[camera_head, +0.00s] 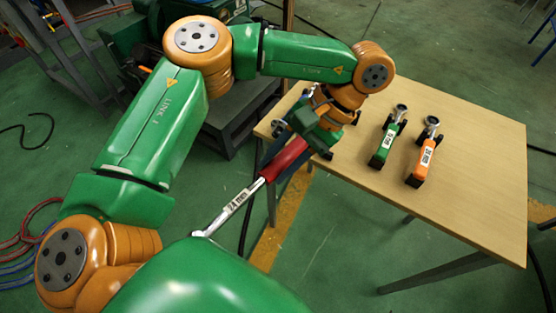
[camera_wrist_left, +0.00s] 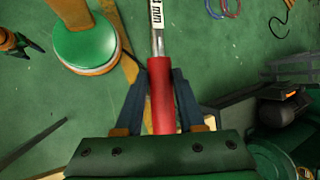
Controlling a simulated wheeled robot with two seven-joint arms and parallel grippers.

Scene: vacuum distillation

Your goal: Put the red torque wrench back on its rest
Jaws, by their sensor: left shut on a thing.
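The red torque wrench (camera_head: 284,160) has a red handle, a silver shaft and a white size label. My left gripper (camera_head: 303,138) is shut on the red handle, which shows between its two fingers in the left wrist view (camera_wrist_left: 161,95). The wrench is held tilted beside the table's left edge, its shaft pointing down-left in the head view. An empty rest, seen as small black supports (camera_head: 326,154), stands on the table just right of the gripper, partly hidden by it. A small green and orange part, apparently my right gripper (camera_wrist_left: 20,44), shows at the left of the wrist view; its jaws are unclear.
A green wrench (camera_head: 383,147) and an orange wrench (camera_head: 420,164) lie on their rests on the wooden table (camera_head: 470,205). The table's front and right areas are bare. Dark equipment (camera_head: 240,115) stands behind my left arm. Red and blue cables (camera_head: 25,240) lie on the floor.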

